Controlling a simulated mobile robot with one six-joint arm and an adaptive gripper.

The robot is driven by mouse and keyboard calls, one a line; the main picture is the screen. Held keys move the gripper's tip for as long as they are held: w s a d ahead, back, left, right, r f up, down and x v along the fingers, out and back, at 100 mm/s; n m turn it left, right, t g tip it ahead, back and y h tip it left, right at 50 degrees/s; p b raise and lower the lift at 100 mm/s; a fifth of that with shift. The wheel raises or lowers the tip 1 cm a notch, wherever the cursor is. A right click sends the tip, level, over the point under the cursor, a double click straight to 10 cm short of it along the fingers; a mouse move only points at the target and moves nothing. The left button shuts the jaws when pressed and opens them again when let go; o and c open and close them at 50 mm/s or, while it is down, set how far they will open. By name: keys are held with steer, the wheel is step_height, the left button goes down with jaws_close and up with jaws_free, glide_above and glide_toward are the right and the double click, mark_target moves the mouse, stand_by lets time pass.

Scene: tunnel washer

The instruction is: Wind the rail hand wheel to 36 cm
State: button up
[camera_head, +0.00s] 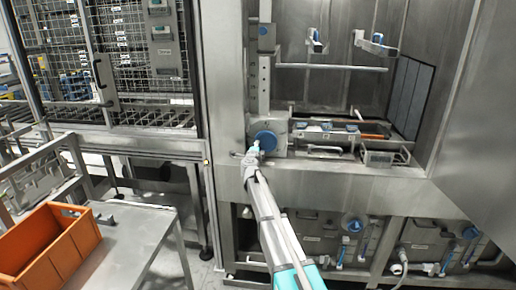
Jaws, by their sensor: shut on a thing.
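The rail hand wheel (266,140) is a blue disc on a grey housing at the lower left corner of the washer opening. My gripper (254,149) is at the lower left edge of the wheel, shut on what looks like its handle. The fingertips and the handle are small here, and my gripper covers part of them. A vertical rail (264,80) with holes rises above the wheel. I cannot read any scale or position mark in centimetres.
An orange crate (22,240) sits on a steel table (140,232) at the lower left. A mesh cage (125,45) stands at the upper left. A large steel door panel (478,120) stands on the right. Blue-capped valves (354,226) and tanks are below the opening.

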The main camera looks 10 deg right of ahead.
mark_target(263, 149)
steer(key=shift+s+f, duration=0.1)
steer(key=shift+f, duration=0.05)
steer(key=shift+s+d+f+b, duration=0.1)
steer(key=shift+d+f+b, duration=0.25)
steer(key=shift+f+b, duration=0.25)
steer(key=shift+r, duration=0.1)
steer(key=shift+d, duration=0.2)
steer(key=shift+s+d+f+b, duration=0.15)
steer(key=shift+d+f+b, duration=0.25)
steer(key=shift+d+b, duration=0.1)
steer(key=shift+d, duration=0.1)
stand_by(0.4)
